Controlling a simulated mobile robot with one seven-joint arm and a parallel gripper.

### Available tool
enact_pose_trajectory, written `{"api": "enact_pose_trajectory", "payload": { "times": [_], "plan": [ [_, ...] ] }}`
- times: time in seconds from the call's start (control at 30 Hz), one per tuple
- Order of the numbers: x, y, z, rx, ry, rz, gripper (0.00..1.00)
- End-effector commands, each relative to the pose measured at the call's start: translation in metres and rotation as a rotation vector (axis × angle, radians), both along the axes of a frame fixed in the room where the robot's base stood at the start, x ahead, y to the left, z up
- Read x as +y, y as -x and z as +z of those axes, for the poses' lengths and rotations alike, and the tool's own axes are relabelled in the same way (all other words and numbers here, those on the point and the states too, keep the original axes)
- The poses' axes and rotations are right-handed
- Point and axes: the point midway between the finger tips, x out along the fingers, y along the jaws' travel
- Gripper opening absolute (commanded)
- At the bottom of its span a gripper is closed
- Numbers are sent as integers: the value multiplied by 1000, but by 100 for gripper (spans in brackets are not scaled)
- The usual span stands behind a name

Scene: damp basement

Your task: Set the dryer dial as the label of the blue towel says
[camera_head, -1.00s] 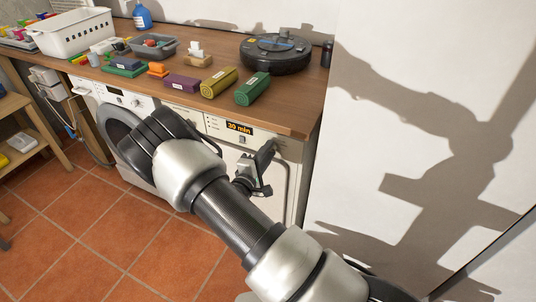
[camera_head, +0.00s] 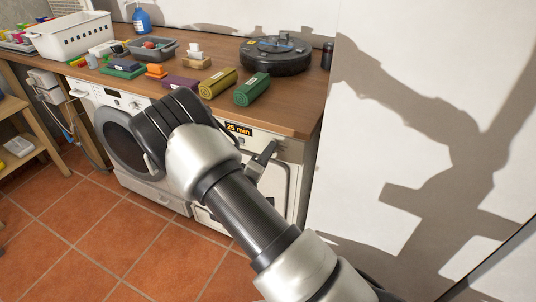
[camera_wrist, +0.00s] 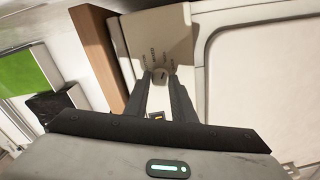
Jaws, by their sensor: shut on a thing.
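My gripper (camera_wrist: 160,76) is shut on the dryer dial (camera_wrist: 160,73), a small round knob on a beige panel with printed marks around it. The dryer display (camera_head: 239,130) reads "25 min" in orange on black. The dryer (camera_head: 290,178) stands under the right end of the counter.
The wooden counter (camera_head: 300,105) also holds a purple towel (camera_head: 180,82), a yellow roll (camera_head: 217,82), a green roll (camera_head: 252,89) and a black round robot vacuum (camera_head: 275,55). A washer (camera_head: 97,92) stands left of the dryer. A white wall closes the right side.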

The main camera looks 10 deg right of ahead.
Motion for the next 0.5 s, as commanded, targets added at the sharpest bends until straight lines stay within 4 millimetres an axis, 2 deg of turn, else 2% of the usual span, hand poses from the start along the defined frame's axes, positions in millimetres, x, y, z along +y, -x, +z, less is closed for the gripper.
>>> {"api": "enact_pose_trajectory", "payload": {
  "times": [0.3,0.33,0.43,0.5],
  "plan": [
    [0,1,-1,3,-1,0,1],
    [0,1,-1,3,-1,0,26],
    [0,1,-1,2,0,0,42],
    [0,1,-1,2,0,0,42]
  ]
}}
